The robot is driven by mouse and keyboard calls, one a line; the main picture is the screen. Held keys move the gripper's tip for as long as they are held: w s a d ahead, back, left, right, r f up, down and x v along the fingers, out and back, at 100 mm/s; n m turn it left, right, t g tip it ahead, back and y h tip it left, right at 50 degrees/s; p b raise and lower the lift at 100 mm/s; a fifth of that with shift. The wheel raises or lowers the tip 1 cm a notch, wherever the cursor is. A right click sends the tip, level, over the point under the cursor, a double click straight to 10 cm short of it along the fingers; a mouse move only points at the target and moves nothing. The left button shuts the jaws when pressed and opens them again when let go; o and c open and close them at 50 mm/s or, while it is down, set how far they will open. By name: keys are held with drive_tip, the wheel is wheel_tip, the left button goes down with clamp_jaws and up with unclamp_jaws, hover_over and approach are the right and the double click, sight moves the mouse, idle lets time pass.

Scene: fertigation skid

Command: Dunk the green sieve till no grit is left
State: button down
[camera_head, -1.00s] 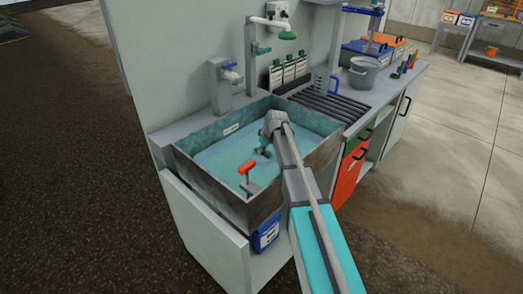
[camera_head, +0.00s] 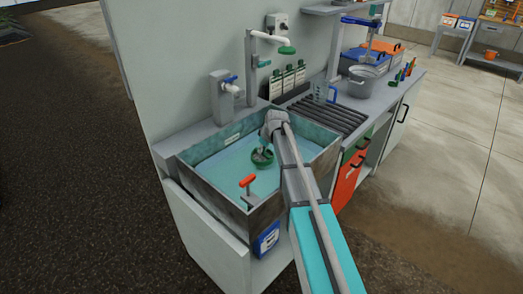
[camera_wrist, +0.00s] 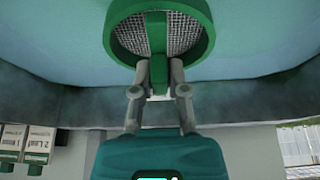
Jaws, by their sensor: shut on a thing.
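The green sieve (camera_head: 264,163) is over the blue water of the sink basin (camera_head: 240,216), close to the surface; I cannot tell if its rim touches the water. In the wrist view its green ring (camera_wrist: 207,40) and grey mesh (camera_wrist: 187,32) fill the top, with the far part cut off by the frame edge. The visible mesh shows no clear grit. My gripper (camera_wrist: 160,72) is shut on the sieve's green handle, one finger on each side. In the head view my gripper (camera_head: 263,152) is small and partly hidden by my wrist.
An orange-handled valve (camera_head: 247,181) stands at the basin's near side. A ribbed drainboard (camera_head: 327,114), a jug (camera_head: 322,93) and a metal pot (camera_head: 363,80) are to the right.

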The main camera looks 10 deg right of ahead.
wheel_tip(320, 180, up, 12)
drive_tip(key=p, duration=1.2)
drive_tip(key=shift+r, duration=0.25)
idle(0.4)
idle(1.3)
